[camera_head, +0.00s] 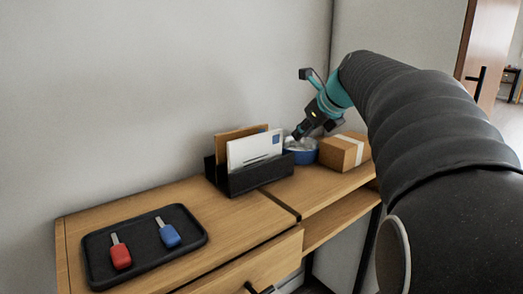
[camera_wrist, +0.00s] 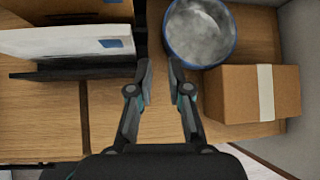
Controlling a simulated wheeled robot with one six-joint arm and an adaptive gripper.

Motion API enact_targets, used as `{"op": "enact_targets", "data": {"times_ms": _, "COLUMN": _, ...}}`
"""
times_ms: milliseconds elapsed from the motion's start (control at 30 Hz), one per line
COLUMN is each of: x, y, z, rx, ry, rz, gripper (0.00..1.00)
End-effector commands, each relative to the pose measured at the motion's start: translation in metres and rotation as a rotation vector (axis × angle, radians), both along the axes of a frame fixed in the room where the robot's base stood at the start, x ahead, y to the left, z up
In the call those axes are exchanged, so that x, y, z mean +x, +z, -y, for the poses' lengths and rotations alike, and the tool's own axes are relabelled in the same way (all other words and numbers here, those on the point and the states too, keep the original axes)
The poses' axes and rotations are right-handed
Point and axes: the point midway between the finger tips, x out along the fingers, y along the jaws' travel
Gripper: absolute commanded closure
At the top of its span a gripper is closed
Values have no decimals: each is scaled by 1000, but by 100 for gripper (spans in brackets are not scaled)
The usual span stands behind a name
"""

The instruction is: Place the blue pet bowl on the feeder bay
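The blue bowl (camera_head: 303,157) stands on the wooden desk between the letter holder and the cardboard box. In the wrist view the bowl (camera_wrist: 200,30) is at the top, with a blue rim and a mottled grey inside. My gripper (camera_wrist: 160,68) is open, with a narrow empty gap between its fingers. Its right fingertip is close to the bowl's lower left rim; I cannot tell whether they touch. In the head view my gripper (camera_head: 299,133) points down at the bowl's left side. I cannot make out a feeder bay in either view.
A black letter holder (camera_head: 259,180) with envelopes stands left of the bowl. A taped cardboard box (camera_head: 341,153) stands close on its right. A black tray (camera_head: 143,262) with a red key (camera_head: 120,255) and a blue key (camera_head: 169,235) lies at the desk's left. A wall is behind.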

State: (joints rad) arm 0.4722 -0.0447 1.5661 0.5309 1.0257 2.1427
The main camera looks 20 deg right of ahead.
Motion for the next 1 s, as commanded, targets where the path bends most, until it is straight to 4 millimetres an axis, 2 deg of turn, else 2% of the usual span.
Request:
{"op": "enact_targets", "data": {"times_ms": 133, "x": 9, "y": -2, "z": 10, "rx": 48, "ry": -54, "rz": 0, "gripper": 82}}
{"op": "enact_targets", "data": {"times_ms": 233, "x": 18, "y": -12, "z": 11, "rx": 53, "ry": -61, "rz": -1, "gripper": 82}}
{"op": "enact_targets", "data": {"times_ms": 533, "x": 53, "y": -48, "z": 7, "rx": 50, "ry": -64, "rz": -1, "gripper": 82}}
{"op": "enact_targets", "data": {"times_ms": 867, "x": 67, "y": -61, "z": 3, "rx": 49, "ry": -61, "rz": 0, "gripper": 82}}
{"op": "enact_targets", "data": {"times_ms": 1000, "x": 80, "y": -72, "z": -1, "rx": 48, "ry": -59, "rz": -1, "gripper": 82}}
